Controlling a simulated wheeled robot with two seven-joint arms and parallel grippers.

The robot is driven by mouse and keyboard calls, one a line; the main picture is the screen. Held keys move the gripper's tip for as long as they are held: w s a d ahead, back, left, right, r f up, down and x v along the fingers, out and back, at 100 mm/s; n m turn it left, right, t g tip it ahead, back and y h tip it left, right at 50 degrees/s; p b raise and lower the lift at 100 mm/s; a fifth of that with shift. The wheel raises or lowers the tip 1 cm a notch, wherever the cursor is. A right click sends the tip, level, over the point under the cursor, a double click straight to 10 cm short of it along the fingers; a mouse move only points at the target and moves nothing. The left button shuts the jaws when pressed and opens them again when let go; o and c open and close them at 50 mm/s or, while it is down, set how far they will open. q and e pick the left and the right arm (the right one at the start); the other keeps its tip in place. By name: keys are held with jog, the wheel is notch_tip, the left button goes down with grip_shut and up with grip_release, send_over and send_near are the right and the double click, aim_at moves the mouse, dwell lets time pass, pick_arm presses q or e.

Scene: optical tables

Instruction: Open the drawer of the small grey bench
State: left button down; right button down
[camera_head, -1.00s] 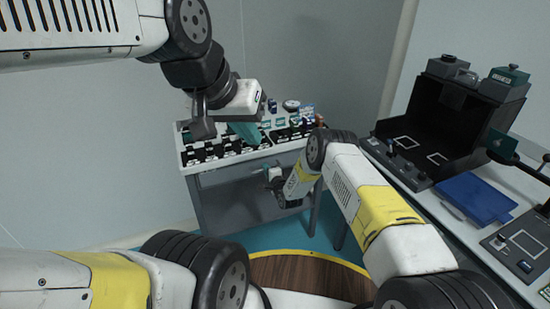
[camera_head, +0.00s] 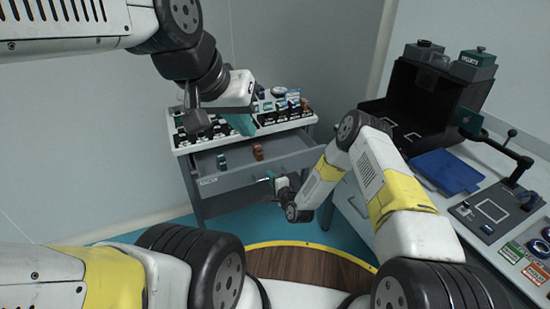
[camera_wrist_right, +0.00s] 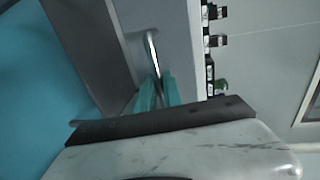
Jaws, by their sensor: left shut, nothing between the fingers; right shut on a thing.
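The small grey bench (camera_head: 185,148) stands against the wall in the head view. Its drawer (camera_head: 215,185) is pulled out, with a green item (camera_head: 221,161) and a brown-orange item (camera_head: 258,152) inside. My right gripper (camera_head: 270,177) is at the drawer front, shut on the handle. In the right wrist view, its teal fingers (camera_wrist_right: 158,92) close around the lower end of the metal handle (camera_wrist_right: 152,52). My left gripper (camera_head: 241,124) is shut and empty, above or in front of the bench top, hiding part of it.
Several small items in racks (camera_head: 280,108) crowd the bench top. A table at the right holds a dark open box (camera_head: 425,100), a blue panel (camera_head: 447,171) and a device with a lever (camera_head: 492,208). Blue floor shows below the drawer.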

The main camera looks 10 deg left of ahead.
jog(key=shift+f+v, duration=0.25)
jog(key=shift+v, duration=0.9)
jog(key=shift+f+v, duration=0.2)
jog(key=shift+v, duration=0.95)
jog(key=shift+s, duration=0.1)
jog(key=c, duration=1.5)
grip_release()
jog(key=shift+d, duration=0.1)
jog(key=v, duration=0.7)
jog(key=shift+s+d, duration=0.15)
jog(key=shift+s, duration=0.15)
